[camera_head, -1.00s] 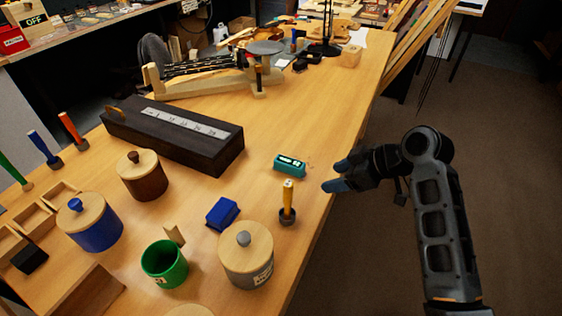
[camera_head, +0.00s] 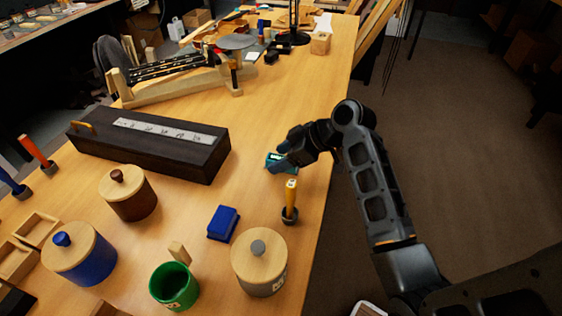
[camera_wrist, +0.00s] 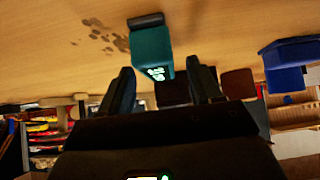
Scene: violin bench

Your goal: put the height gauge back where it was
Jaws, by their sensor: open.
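The height gauge appears to be the small teal block (camera_head: 272,158) with a lit display, lying on the bench top near its right edge. My gripper (camera_head: 283,157) is at it and partly covers it in the head view. In the wrist view the teal gauge (camera_wrist: 152,46) lies just beyond the gap between my two dark fingers (camera_wrist: 163,84). The fingers are apart with nothing held. I cannot tell whether a finger touches the gauge.
A yellow-handled tool in a dark holder (camera_head: 290,202) stands close in front of the gauge. A blue box (camera_head: 223,222), a grey lidded jar (camera_head: 259,265) and a green cup (camera_head: 174,287) are nearer. A long dark case (camera_head: 150,148) lies left. Bare wood is behind the gauge.

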